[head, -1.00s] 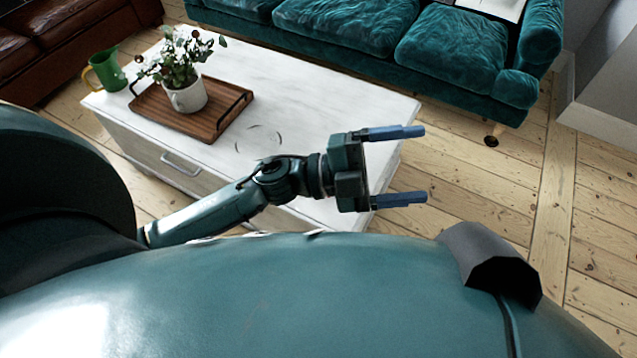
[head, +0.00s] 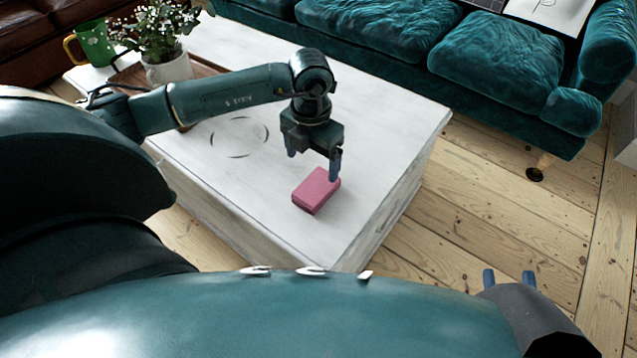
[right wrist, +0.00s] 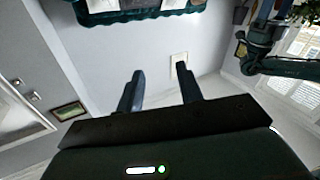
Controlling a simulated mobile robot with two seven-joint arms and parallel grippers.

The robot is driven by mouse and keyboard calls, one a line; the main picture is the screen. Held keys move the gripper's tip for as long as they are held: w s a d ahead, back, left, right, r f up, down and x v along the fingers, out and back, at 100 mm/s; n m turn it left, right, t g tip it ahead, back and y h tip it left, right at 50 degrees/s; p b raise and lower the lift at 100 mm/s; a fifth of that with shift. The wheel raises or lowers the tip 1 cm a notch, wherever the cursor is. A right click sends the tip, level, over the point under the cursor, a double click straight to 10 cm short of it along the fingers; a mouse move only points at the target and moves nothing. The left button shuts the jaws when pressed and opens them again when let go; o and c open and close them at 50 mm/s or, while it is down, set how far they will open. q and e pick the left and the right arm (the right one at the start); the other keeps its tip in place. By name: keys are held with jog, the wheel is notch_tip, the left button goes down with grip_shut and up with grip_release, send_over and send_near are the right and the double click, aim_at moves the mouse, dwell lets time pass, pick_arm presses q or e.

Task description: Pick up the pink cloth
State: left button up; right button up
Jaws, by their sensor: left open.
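The pink cloth (head: 316,190) lies on the white table top near its front right edge, looking like a small folded block. My left gripper (head: 313,165) points down just above and behind the cloth, its blue fingers apart and empty. One finger comes close to the cloth's far edge; I cannot tell whether it touches.
On the white table (head: 395,125) a wooden tray (head: 125,78) holds a white pot of flowers (head: 168,70), partly behind my left arm. A green mug (head: 95,43) stands at the far left. A teal sofa (head: 485,62) stands behind. Floorboards (head: 470,190) at right are clear.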

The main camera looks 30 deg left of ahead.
pick_arm(q)
notch_tip(320, 180, down, 4)
jog(key=shift+d+f+b, duration=0.1)
jog(key=shift+b, duration=0.35)
jog(key=f, duration=0.1)
jog(key=f+b, duration=0.1)
jog(key=f, duration=0.1)
jog(key=f+b, duration=0.1)
jog(key=f, duration=0.1)
jog(key=shift+w+d+f, duration=0.1)
jog(key=shift+w+d, duration=0.1)
jog(key=shift+w, duration=0.2)
pick_arm(e)
jog(key=shift+a+t+y, duration=0.45)
jog(key=shift+t+y, duration=0.05)
jog(key=shift+y, duration=0.1)
pick_arm(q)
jog(key=c, duration=1.1)
